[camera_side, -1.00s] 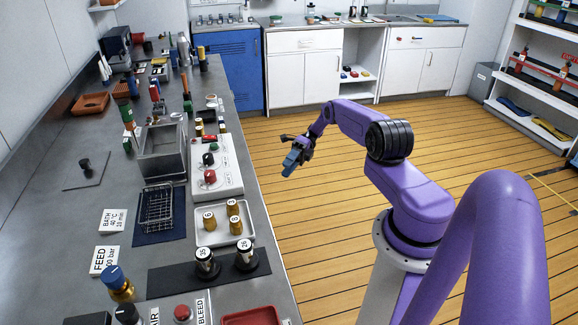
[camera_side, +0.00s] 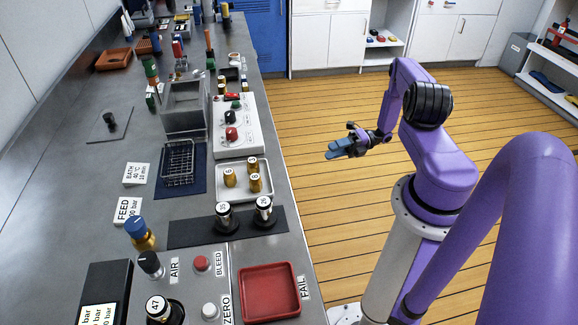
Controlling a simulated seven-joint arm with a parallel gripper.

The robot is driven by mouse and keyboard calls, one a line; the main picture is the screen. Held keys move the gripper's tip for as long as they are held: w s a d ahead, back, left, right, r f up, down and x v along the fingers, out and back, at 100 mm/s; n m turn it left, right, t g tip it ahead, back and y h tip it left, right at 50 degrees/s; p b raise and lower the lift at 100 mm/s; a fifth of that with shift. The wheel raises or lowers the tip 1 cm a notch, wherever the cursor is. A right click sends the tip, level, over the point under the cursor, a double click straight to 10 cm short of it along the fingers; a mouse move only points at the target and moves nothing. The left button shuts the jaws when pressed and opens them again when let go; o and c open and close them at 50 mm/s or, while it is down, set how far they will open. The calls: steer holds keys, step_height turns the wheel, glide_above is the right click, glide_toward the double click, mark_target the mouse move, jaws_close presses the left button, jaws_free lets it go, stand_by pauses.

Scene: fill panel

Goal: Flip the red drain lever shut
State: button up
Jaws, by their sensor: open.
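A small red lever-like part (camera_side: 232,97) lies at the far end of the white control panel (camera_side: 246,140) on the bench. It looks like the drain lever, but it is too small to tell its position. My gripper (camera_side: 338,149) is open and empty, with blue fingers pointing left toward the bench. It hangs over the wooden floor, right of the panel and well apart from it.
The panel also carries a green knob (camera_side: 236,105), a black knob (camera_side: 232,117) and a red knob (camera_side: 231,134). A grey metal tank (camera_side: 184,108) stands left of it. A white tray (camera_side: 217,194) with brass weights lies nearer. The floor between bench and arm is clear.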

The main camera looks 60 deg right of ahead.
steer(key=s+a+m+t+h, duration=0.2)
steer(key=s+a+m+t, duration=0.1)
steer(key=s, duration=0.2)
steer(key=x, duration=1.8)
steer(key=shift+d, duration=0.2)
steer(key=shift+w, duration=0.15)
jaws_close()
